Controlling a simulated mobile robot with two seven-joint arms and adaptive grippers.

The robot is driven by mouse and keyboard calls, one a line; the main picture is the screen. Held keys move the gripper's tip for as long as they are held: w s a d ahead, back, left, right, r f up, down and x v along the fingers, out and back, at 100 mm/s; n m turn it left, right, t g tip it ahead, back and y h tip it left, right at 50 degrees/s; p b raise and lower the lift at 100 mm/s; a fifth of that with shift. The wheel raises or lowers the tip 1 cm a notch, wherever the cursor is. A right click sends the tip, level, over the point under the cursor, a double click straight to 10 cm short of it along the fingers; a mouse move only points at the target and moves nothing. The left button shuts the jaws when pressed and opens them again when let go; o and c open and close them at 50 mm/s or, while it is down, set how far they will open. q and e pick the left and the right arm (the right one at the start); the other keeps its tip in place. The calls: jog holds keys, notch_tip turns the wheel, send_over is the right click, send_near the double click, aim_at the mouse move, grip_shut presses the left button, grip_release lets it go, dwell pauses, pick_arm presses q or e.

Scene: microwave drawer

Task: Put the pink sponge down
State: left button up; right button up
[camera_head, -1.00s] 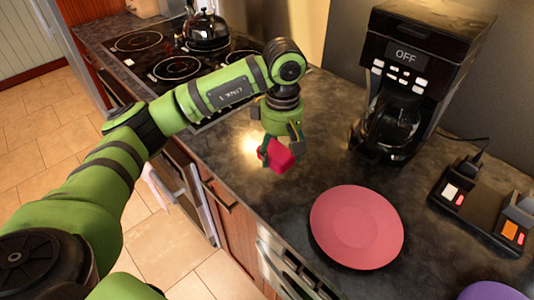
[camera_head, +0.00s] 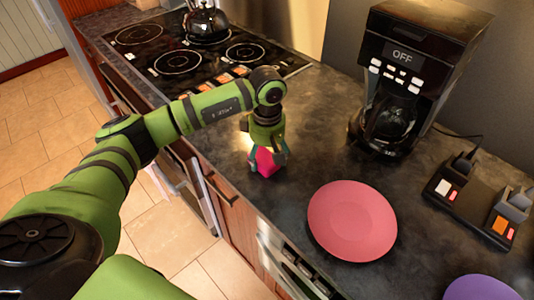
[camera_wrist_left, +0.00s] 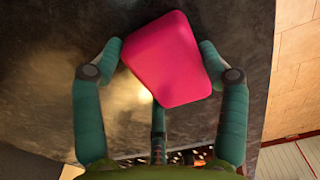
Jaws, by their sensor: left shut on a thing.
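The pink sponge (camera_head: 267,160) is between the fingers of my left gripper (camera_head: 268,158) in the head view. The gripper points down over the dark countertop (camera_head: 300,160), left of the pink plate. In the left wrist view, the sponge (camera_wrist_left: 167,60) sits tilted between the fingertips of my left gripper (camera_wrist_left: 162,57), with the countertop behind it. Whether the sponge touches the counter is hard to tell. My right gripper is not in view.
A pink plate (camera_head: 352,221) lies on the counter to the right of the sponge. A coffee maker (camera_head: 410,75) stands behind it. A stovetop (camera_head: 200,58) with a kettle (camera_head: 206,22) is at the back left. A black device (camera_head: 478,199) and a purple plate (camera_head: 482,289) are at the right.

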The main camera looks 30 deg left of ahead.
aim_at(268, 154)
pick_arm(q)
jog(key=o, duration=1)
jog(key=shift+f, duration=0.1)
jog(key=shift+r, duration=0.35)
notch_tip(268, 154, up, 12)
jog(key=b, duration=0.3)
jog(key=shift+f, duration=0.15)
